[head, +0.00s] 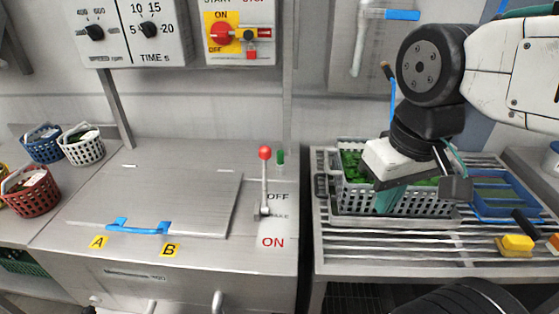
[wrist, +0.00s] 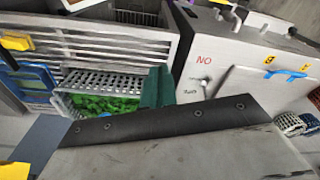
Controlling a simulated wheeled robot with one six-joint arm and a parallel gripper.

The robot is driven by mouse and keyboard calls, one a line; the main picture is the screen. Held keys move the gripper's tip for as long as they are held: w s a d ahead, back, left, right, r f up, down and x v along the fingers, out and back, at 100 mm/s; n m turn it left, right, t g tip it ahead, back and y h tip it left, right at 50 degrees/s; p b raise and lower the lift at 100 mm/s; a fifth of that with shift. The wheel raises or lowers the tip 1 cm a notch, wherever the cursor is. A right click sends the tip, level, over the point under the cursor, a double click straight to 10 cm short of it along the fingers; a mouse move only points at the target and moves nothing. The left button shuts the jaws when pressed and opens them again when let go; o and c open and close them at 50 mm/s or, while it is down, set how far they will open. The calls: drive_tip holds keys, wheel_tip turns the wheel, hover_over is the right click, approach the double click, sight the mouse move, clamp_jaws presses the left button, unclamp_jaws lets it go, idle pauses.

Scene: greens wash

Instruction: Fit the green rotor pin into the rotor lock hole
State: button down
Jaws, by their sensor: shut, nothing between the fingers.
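The green rotor pin (head: 281,157) stands upright at the back right of the steel machine top, just right of the red-knobbed lever (head: 264,178). Its lower end is small in the head view, and I cannot tell whether it sits in the rotor lock hole. I cannot make out the hole itself. My gripper (head: 386,203) is at the white basket on the right rack, well to the right of the pin. Its teal fingers are together and empty; they also show in the wrist view (wrist: 157,88). I cannot make out the pin in the wrist view.
The white basket (head: 421,206) of greens stands on the slatted rack (head: 385,258), beside a blue basket (head: 500,211) and a yellow-headed tool (head: 516,244). The machine's closed lid (head: 165,195) has a blue handle (head: 139,228). Red, blue and white baskets stand at left.

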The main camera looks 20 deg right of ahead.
drive_tip(key=c, duration=1.4)
unclamp_jaws()
drive_tip(key=shift+f, duration=0.15)
drive_tip(key=shift+o, duration=1.2)
drive_tip(key=shift+w+f+g, duration=0.6)
drive_tip(key=shift+w+g, duration=0.1)
drive_tip(key=shift+w, duration=0.1)
drive_tip(key=n, duration=0.4)
hover_over(280, 151)
drive_tip(key=f, duration=1.1)
drive_tip(key=shift+s, duration=0.35)
drive_tip(key=shift+w+r, duration=0.25)
drive_tip(key=shift+n, duration=0.3)
drive_tip(key=shift+f, duration=4)
drive_tip(key=shift+c, duration=0.4)
